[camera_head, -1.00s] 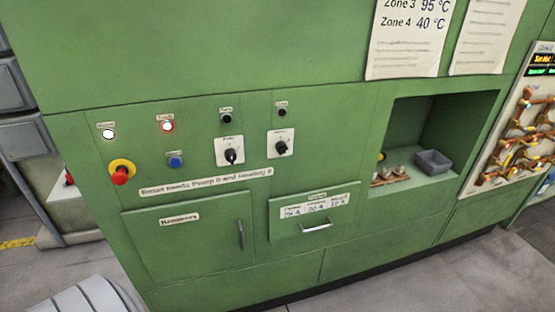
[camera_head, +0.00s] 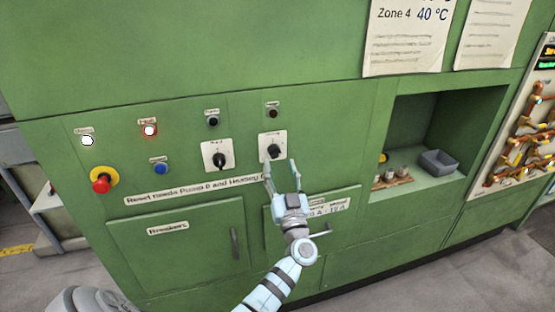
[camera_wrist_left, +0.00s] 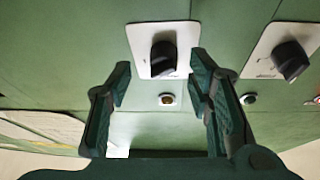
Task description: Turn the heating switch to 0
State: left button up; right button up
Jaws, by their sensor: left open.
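Two black rotary switches on white plates sit on the green cabinet front: a left one (camera_head: 219,160) and a right one (camera_head: 274,152). Their small labels are too blurred to read, so I cannot tell from lettering which is heating. My left gripper (camera_head: 280,170) is open and empty, just below and in front of the right switch. In the left wrist view, which appears upside down, the right switch's knob (camera_wrist_left: 163,58) lies between the open fingertips (camera_wrist_left: 160,75), apart from them. The other knob (camera_wrist_left: 290,60) is at the right. My right gripper is not seen.
A red emergency button (camera_head: 101,183), a blue button (camera_head: 160,169) and a lit red lamp (camera_head: 150,130) are to the left. A recess at right holds a grey bin (camera_head: 439,161).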

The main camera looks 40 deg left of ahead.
aim_at(276, 157)
pick_arm(q)
jog(key=x, duration=0.2)
jog(key=shift+a+r, duration=0.45)
grip_shut()
jog(key=shift+w, duration=0.1)
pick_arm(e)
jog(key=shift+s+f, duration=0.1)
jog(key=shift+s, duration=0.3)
